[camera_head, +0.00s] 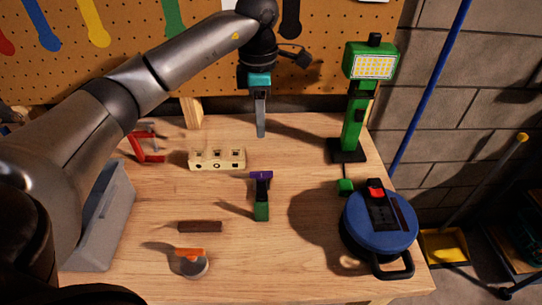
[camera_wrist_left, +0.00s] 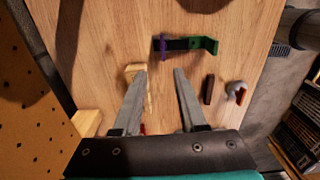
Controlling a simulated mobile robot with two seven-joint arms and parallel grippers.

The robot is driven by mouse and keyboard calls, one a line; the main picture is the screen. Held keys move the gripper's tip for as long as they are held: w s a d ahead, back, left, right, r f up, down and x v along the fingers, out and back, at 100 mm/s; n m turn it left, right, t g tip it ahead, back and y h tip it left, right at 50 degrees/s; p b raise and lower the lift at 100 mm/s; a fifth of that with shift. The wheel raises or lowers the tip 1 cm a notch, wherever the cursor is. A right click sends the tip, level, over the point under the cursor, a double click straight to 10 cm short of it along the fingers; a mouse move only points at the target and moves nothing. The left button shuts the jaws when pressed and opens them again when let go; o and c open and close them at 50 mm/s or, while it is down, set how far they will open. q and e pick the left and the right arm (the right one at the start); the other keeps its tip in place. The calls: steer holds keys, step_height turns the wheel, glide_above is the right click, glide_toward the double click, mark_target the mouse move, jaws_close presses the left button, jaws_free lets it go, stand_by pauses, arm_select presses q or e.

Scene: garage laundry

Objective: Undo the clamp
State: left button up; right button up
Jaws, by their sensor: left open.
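The clamp (camera_head: 262,197), with a purple end, a dark bar and a green end, lies on the middle of the workbench (camera_head: 300,260). In the left wrist view the clamp (camera_wrist_left: 184,44) lies beyond my fingertips, with its purple part to the left and green part to the right. My left gripper (camera_head: 261,132) points down over the back of the bench, behind the clamp and apart from it. In the left wrist view the left gripper (camera_wrist_left: 160,75) is open, with nothing between its fingers. My right gripper is in neither view.
A cream block with holes (camera_head: 217,159) lies left of the clamp. A brown bar (camera_head: 200,227) and an orange-topped grey disc (camera_head: 192,263) lie nearer. A green work lamp (camera_head: 352,128) and a blue reel (camera_head: 378,225) stand right. A pegboard (camera_head: 210,70) rises behind.

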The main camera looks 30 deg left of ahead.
arm_select(q)
glide_toward(261, 172)
steer(key=shift+s, duration=0.1)
step_height(261, 172, down, 8)
steer(key=shift+r+b, duration=0.15)
steer(key=shift+b, duration=0.15)
steer(key=shift+f, duration=0.6)
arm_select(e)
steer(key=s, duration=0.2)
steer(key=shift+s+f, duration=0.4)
arm_select(q)
steer(key=shift+c, duration=0.3)
jaws_close()
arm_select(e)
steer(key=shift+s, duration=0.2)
